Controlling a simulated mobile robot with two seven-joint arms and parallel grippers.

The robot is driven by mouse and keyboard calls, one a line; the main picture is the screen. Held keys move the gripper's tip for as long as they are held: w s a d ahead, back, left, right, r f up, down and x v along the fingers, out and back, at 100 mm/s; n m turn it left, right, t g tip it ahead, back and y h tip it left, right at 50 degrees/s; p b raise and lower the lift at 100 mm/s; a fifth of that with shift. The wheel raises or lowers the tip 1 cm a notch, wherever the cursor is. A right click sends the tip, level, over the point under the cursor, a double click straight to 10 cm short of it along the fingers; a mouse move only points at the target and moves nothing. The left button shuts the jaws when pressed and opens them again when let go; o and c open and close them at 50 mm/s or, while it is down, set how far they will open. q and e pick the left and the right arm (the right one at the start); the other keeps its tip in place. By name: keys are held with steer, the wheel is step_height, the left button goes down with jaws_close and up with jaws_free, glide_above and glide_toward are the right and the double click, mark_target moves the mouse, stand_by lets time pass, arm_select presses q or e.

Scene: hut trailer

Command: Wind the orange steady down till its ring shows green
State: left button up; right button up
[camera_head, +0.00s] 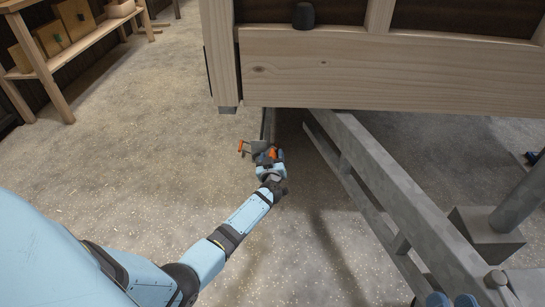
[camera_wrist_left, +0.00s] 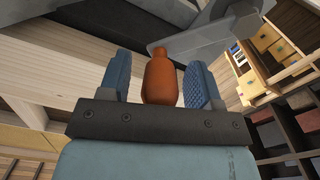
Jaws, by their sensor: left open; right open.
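An orange grip (camera_wrist_left: 161,80) stands between the two blue fingers of my left gripper (camera_wrist_left: 159,85) in the left wrist view, with a visible gap to the right finger. A grey metal arm (camera_wrist_left: 205,38) runs behind its top. In the head view my left gripper (camera_head: 269,156) is low beside the trailer's underside, at an orange part (camera_head: 272,153); another orange part (camera_head: 243,147) and a grey plate lie just left of it. The left gripper is open. No green ring is visible. Two blue fingertips of my right gripper (camera_head: 452,301) show at the bottom edge, apart.
The wooden hut wall (camera_head: 370,70) overhangs at the top. A grey metal drawbar (camera_head: 375,190) slopes down to the right, beside a grey post (camera_head: 518,205). A wooden shelf with boxes (camera_head: 80,45) stands at upper left. The floor left of the gripper is clear.

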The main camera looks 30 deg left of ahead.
arm_select(q)
steer(key=shift+c, duration=0.5)
jaws_close()
